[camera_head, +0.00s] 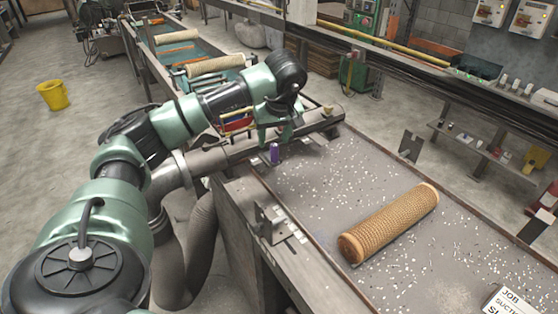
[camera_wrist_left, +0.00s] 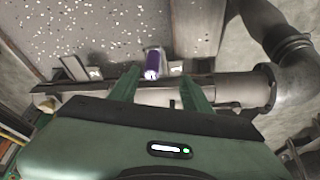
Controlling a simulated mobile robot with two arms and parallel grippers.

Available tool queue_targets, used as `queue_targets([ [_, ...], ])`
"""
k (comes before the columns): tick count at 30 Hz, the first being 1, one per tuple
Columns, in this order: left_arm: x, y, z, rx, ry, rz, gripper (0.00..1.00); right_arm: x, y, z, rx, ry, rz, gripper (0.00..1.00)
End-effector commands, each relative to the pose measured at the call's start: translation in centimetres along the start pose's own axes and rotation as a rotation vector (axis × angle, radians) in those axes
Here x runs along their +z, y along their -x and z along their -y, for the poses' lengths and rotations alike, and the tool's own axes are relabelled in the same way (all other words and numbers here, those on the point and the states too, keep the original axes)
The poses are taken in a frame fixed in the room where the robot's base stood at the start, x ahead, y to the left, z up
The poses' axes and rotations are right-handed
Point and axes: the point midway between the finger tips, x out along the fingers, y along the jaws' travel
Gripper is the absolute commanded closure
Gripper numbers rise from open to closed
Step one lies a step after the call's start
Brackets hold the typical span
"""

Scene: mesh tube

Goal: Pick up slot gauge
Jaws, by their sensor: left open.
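My left gripper (camera_head: 279,138) is open above the grey pipe at the table's far left corner. In the left wrist view its two green fingers (camera_wrist_left: 158,82) point toward a small purple piece with a pale end (camera_wrist_left: 153,64). The purple piece (camera_head: 275,153) stands at the table edge just below the fingers in the head view; the gap between the fingers looks empty. I cannot tell for sure which thing is the slot gauge; the purple piece is the one nearest the gripper. Small grey metal pieces (camera_wrist_left: 75,67) lie beside it in the wrist view. My right gripper is not in view.
A tan mesh tube (camera_head: 390,223) lies on the speckled table (camera_head: 310,180). A notched metal plate (camera_head: 410,146) stands at the far edge and a metal bracket (camera_head: 271,223) at the near edge. The grey pipe (camera_head: 240,151) runs close under my left arm. A sign (camera_head: 508,300) lies at lower right.

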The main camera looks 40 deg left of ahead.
Motion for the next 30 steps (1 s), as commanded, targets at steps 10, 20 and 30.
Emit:
queue_targets([
  [10, 0.6, -2.8, 0.0, -0.004, 0.0, 0.002, 0.52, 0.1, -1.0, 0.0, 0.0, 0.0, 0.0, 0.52],
  [20, 0.0, -6.9, -0.1, -0.004, 0.0, 0.003, 0.52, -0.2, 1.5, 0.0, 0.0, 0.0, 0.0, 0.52],
  [30, 0.1, -9.3, -0.2, 0.0, 0.0, 0.0, 0.52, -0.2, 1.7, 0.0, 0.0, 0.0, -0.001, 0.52],
])
